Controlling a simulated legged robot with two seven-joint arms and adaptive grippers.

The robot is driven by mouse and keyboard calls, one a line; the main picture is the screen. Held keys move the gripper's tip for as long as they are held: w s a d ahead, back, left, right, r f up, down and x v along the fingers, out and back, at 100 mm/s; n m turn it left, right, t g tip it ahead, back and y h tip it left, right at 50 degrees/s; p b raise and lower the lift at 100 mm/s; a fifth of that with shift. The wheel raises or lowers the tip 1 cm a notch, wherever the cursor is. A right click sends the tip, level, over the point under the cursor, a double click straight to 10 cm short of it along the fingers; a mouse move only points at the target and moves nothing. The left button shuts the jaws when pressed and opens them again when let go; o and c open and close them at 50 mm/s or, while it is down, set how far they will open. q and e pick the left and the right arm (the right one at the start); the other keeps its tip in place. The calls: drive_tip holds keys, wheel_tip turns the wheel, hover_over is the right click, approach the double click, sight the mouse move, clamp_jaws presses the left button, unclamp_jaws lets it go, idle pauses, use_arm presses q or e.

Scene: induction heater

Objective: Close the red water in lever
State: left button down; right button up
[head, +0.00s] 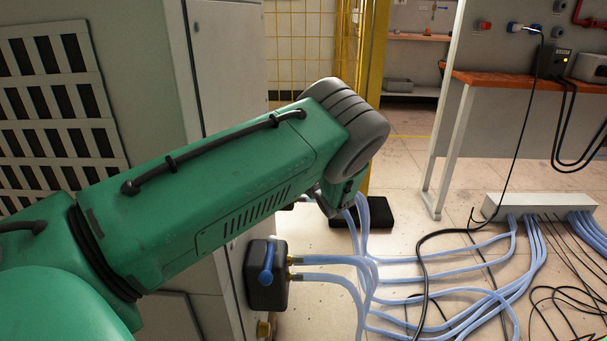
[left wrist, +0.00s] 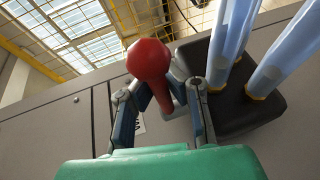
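In the left wrist view, the red lever (left wrist: 149,62) shows with its rounded end toward the camera. Its narrower part runs back between the fingers of my left gripper (left wrist: 160,92). The fingers stand apart on either side of the lever, and I see no clear grip on it. The lever is beside a dark box (left wrist: 232,108) with blue hoses. In the head view my green left arm covers the red lever and most of the gripper. My right gripper is not in view.
In the head view, a dark box with a blue lever (head: 267,262) sits lower on the grey cabinet (head: 228,75). Blue hoses (head: 385,290) run across the floor to a white manifold (head: 540,207). A workbench (head: 530,82) stands at the right.

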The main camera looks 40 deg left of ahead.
use_arm(q)
drive_tip(key=shift+s+f, duration=0.15)
drive_tip(key=shift+f, duration=0.15)
drive_tip(key=shift+d+f, duration=0.1)
drive_tip(key=shift+d, duration=0.3)
drive_tip(key=shift+f+g, duration=0.1)
drive_tip(key=shift+g, duration=0.2)
drive_tip(key=shift+w+n+g+y+b, duration=0.3)
drive_tip(key=shift+n+g+y+b, duration=0.15)
drive_tip(key=shift+n+g, duration=0.25)
drive_tip(key=shift+w+r, duration=0.2)
drive_tip(key=shift+r, duration=0.05)
idle(0.7)
drive_tip(key=c, duration=1.8)
unclamp_jaws()
drive_tip(key=shift+o, duration=1.2)
drive_tip(key=shift+r, duration=0.2)
